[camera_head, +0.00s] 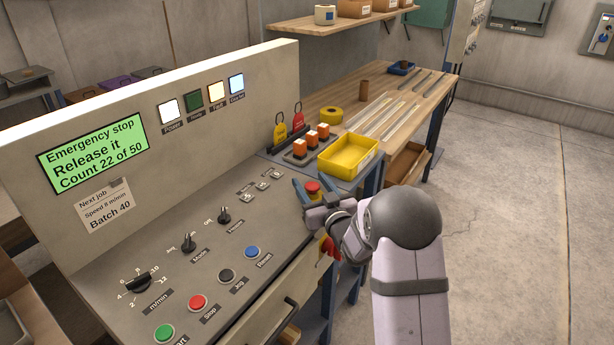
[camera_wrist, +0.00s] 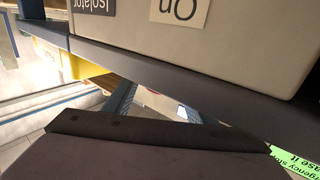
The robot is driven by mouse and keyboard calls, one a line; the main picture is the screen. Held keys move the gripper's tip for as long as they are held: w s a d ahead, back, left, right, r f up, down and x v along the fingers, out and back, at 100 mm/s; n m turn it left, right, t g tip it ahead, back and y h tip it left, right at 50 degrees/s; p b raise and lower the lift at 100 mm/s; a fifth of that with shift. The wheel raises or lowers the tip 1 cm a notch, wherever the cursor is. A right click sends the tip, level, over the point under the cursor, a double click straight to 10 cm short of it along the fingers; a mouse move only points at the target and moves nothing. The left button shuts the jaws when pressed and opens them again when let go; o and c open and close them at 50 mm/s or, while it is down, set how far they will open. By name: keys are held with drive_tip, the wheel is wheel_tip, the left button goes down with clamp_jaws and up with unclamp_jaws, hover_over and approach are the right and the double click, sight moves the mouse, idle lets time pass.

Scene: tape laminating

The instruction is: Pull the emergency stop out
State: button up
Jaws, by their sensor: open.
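The emergency stop (camera_head: 313,187) is a red mushroom button at the right end of the sloping control panel (camera_head: 215,265), in the head view. My gripper (camera_head: 314,189) is open there, with a blue-grey finger to the left of the red cap and the other to its right. I cannot tell whether the fingers touch the cap. The lower part of the button is hidden by my gripper.
A yellow tray (camera_head: 348,155) stands just behind the button, beside several orange-topped parts. Knobs and a blue button (camera_head: 252,252) lie left on the panel. Open floor (camera_head: 510,210) is to the right.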

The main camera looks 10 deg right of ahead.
drive_tip(key=shift+w+a, duration=0.15)
drive_tip(key=shift+w, duration=0.65)
drive_tip(key=shift+w+a, duration=0.15)
drive_tip(key=shift+w, duration=0.6)
